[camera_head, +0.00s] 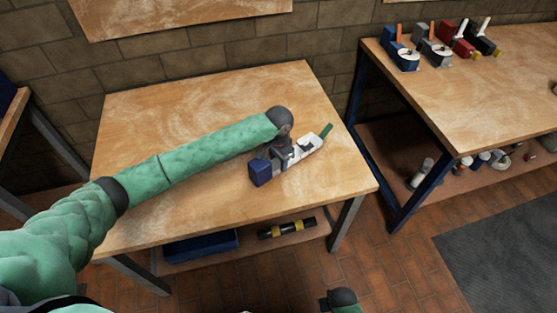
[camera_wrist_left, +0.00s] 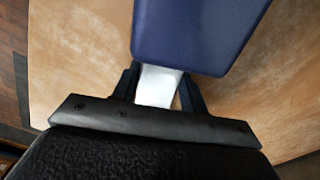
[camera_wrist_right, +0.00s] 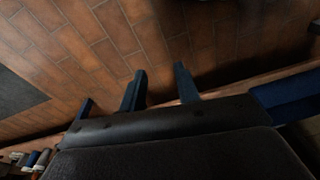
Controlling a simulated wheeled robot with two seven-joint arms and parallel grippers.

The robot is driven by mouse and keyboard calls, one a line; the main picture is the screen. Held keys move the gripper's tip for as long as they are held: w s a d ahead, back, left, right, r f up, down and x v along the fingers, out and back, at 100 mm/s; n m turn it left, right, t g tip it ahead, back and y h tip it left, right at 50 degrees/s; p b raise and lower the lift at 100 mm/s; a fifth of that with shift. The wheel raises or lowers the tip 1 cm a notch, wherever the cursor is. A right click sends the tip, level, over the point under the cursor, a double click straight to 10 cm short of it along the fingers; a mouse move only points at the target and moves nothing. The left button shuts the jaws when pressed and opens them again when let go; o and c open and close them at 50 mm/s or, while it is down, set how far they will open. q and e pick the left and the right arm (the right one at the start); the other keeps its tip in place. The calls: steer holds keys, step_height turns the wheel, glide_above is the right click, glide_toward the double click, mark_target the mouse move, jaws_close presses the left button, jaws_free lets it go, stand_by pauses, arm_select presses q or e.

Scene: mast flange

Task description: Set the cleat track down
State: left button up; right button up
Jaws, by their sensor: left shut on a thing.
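The cleat track (camera_head: 308,148) is a pale strip with a blue block (camera_head: 260,172) at its near left end and a green tip (camera_head: 327,131) at its far right end. It is at the right part of the wooden table; I cannot tell whether it touches the top. My left gripper (camera_head: 281,155) is shut on its pale part. In the left wrist view the pale strip (camera_wrist_left: 158,86) lies between the fingers, with the blue block (camera_wrist_left: 195,35) just beyond. My right gripper (camera_wrist_right: 158,82) is open and empty, low over the brick floor.
The wooden table (camera_head: 140,120) is otherwise bare. Its lower shelf holds a blue bin (camera_head: 200,246) and a dark cylinder with yellow bands (camera_head: 287,229). A second table (camera_head: 500,95) at right carries several coloured devices along its back left. A grey mat (camera_head: 500,255) lies on the floor.

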arm_select(q)
steer(key=shift+f, duration=0.35)
arm_select(e)
steer(key=shift+s+d+f, duration=0.15)
steer(key=shift+s+f, duration=0.05)
steer(key=shift+f, duration=0.25)
arm_select(q)
steer(key=shift+f, duration=0.1)
steer(key=o, duration=1.2)
steer(key=shift+o, duration=0.2)
arm_select(e)
steer(key=shift+s+f, duration=0.1)
steer(key=shift+f, duration=0.05)
arm_select(q)
steer(key=shift+r, duration=0.5)
step_height(320, 180, up, 2)
steer(key=shift+r+b, duration=0.25)
steer(key=shift+b, duration=0.4)
step_height(320, 180, up, 9)
steer(key=b, duration=0.2)
steer(key=shift+f, duration=0.15)
arm_select(e)
steer(key=w+a+r, duration=0.1)
steer(key=w+r, duration=0.2)
steer(key=r, duration=1)
steer(key=shift+a, duration=0.35)
